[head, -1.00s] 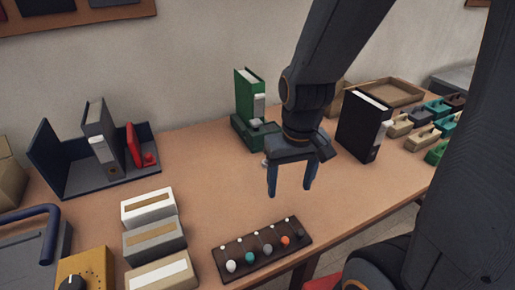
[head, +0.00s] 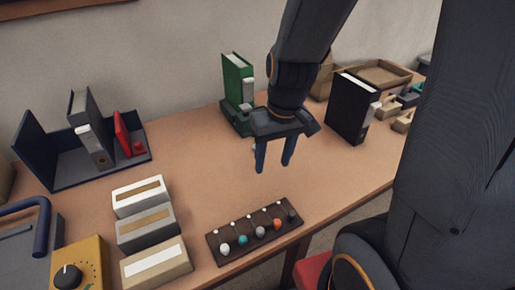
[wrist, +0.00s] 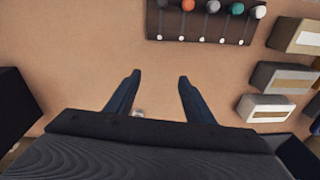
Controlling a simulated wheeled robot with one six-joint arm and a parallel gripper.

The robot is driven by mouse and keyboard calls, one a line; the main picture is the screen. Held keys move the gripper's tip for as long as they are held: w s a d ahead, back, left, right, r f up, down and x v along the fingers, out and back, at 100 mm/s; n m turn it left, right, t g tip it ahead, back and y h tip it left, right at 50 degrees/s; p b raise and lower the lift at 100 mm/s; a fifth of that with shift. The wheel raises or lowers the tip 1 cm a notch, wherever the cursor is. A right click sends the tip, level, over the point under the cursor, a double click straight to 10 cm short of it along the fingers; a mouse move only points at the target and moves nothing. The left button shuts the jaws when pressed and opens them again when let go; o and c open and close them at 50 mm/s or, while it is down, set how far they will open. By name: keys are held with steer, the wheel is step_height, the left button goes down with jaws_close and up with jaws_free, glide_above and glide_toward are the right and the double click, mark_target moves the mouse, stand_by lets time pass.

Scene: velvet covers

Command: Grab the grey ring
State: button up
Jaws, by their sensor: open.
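A grey rounded piece (head: 260,231) sits in a row of coloured pieces on a dark brown rack (head: 215,256), between a teal and an orange one. It also shows in the wrist view (wrist: 212,6), at the top edge. Whether it is a ring is too small to tell. My gripper (head: 273,168) is open and empty, fingers pointing down above the table, behind the rack in the head view. In the wrist view the open fingers (wrist: 160,76) have bare table between them. A small pale thing (wrist: 137,113) lies low between them, partly hidden.
White, grey and beige boxes (head: 147,233) stand left of the rack. A green binder (head: 238,82) stands behind my gripper, a black binder (head: 350,108) to its right. A blue organiser (head: 60,180) stands at the left. Table around the rack's back is clear.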

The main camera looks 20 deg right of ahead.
steer(key=w+d+f+n+t+y, duration=0.1)
steer(key=w+d+f+n, duration=0.1)
steer(key=w, duration=0.6)
steer(key=w+d+f+n+t, duration=0.2)
steer(key=w+n, duration=0.1)
steer(key=w, duration=0.5)
steer(key=shift+a+x, duration=0.15)
steer(key=shift+x, duration=1.65)
steer(key=shift+a+x, duration=0.15)
steer(key=shift+x, duration=1.6)
steer(key=c, duration=1.1)
steer(key=shift+r, duration=0.1)
